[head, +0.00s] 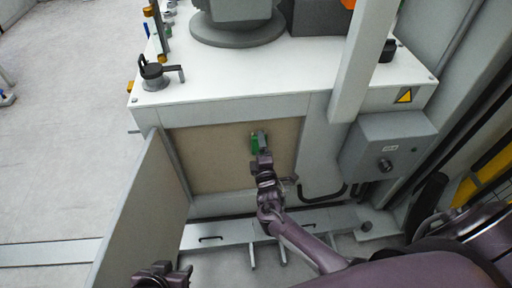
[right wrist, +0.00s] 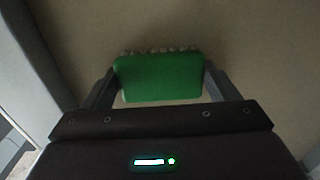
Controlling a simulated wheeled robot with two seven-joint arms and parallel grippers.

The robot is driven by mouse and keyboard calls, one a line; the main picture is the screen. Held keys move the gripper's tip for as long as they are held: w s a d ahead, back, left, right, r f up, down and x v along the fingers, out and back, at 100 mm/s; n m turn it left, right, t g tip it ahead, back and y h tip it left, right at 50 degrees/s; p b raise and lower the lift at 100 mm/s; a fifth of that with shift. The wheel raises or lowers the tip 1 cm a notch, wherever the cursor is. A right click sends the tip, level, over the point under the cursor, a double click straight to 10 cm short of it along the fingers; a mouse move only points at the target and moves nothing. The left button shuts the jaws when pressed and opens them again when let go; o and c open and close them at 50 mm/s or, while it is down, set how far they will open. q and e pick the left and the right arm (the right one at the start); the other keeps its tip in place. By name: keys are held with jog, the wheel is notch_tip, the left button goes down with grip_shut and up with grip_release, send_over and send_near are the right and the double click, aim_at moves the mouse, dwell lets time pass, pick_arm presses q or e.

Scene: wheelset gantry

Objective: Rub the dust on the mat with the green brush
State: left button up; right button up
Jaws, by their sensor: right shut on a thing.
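The green brush (head: 256,143) is in front of the tan mat (head: 208,160), an upright panel under the white top. My right gripper (head: 262,152) is shut on the brush. In the right wrist view the green brush block (right wrist: 160,78) sits between the two fingers of my right gripper (right wrist: 158,85), with pale bristles along its far edge. The brush is close to the mat; I cannot tell whether the bristles touch it. No dust can be made out on the mat. My left gripper (head: 162,275) is low at the bottom left, away from the mat; its opening is unclear.
A grey side panel (head: 145,210) stands left of the mat. A grey box with a knob (head: 388,147) is to the right. A grey metal base (head: 215,235) with handles runs below. Open floor (head: 60,150) lies at the left.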

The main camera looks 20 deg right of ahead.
jog(key=shift+s+d+p, duration=0.15)
jog(key=shift+s+d, duration=0.05)
jog(key=shift+d, duration=0.4)
jog(key=shift+s+d+p, duration=0.15)
jog(key=shift+d, duration=0.4)
jog(key=p+v, duration=0.3)
jog(key=v, duration=0.3)
jog(key=shift+s+a, duration=0.1)
jog(key=shift+p+v, duration=0.8)
jog(key=shift+v, duration=0.6)
